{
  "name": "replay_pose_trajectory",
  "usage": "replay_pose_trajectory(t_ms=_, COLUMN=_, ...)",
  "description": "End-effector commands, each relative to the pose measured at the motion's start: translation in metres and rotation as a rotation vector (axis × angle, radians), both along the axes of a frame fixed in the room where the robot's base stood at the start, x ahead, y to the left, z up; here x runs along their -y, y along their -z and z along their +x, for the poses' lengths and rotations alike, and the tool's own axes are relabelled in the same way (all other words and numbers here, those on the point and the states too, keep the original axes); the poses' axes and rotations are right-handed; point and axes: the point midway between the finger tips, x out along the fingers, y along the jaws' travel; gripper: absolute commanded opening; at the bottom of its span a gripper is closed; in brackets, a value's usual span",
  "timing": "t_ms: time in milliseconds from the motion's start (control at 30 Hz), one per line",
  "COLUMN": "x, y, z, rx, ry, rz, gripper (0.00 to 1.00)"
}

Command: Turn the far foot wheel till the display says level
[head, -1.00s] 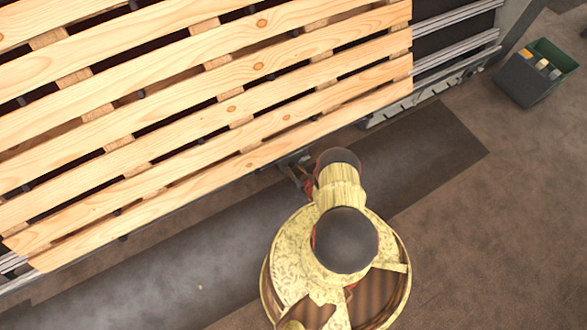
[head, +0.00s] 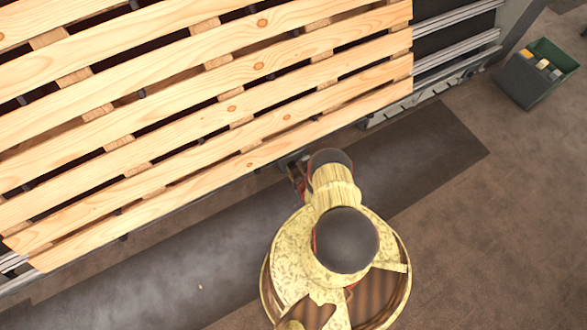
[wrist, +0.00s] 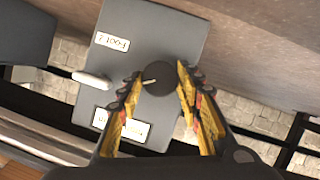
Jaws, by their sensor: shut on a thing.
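In the wrist view a grey box (wrist: 160,30) carries a dark round wheel (wrist: 158,79) with a pale mark on its face. My gripper (wrist: 160,76) is closed around this wheel, one finger on each side. A white label (wrist: 112,41), upside down, seems to read FOOT 2. A pale display (wrist: 134,130) with dark characters sits lower on the box, partly covered by the left finger; I cannot read it. A white lever-like piece (wrist: 91,80) sticks out at the box's left side. In the head view my arm hides the wheel and most of the gripper.
A slatted wooden pallet (head: 190,115) lies on the conveyor (head: 455,40) in the head view. A dark green bin (head: 530,82) with several small items stands on the floor at the upper right. The brown floor (head: 480,220) at right is clear.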

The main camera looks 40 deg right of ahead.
Motion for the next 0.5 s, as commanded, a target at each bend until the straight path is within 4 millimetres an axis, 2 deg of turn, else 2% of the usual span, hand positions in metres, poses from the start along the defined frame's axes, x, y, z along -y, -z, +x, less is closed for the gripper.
replay_pose_trajectory(t_ms=200, x=-0.0015, y=0.0007, z=-0.0003, rx=-0.022, ry=-0.001, rz=-0.09, gripper=0.1)
replay_pose_trajectory(t_ms=500, x=-0.0013, y=0.0006, z=-0.0001, rx=-0.032, ry=-0.001, rz=-0.132, gripper=0.1)
